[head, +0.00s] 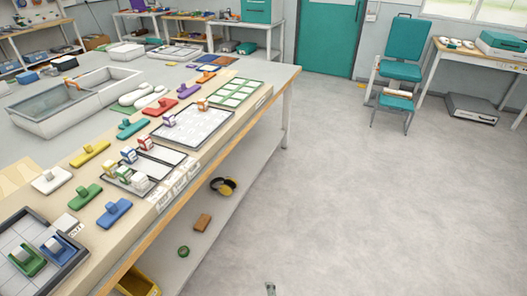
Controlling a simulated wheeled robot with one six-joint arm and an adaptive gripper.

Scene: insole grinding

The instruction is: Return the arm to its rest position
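My gripper does not show clearly in the head view, and most or all of my arm is out of the picture. A small grey piece at the bottom edge may be part of my arm, but I cannot tell. The long workbench (270,75) runs from the lower left to the middle back. Several coloured blocks with handles lie on it, among them a blue one (114,212), a green one (84,195) and a yellow one (89,153). No gripper shows near them.
A dark-rimmed tray (75,265) holds green and blue blocks at the near left. Ear defenders (223,186) and a brown block (202,222) lie on the bench's lower shelf. A teal chair (402,50) stands at the back right. The grey floor (390,200) is clear.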

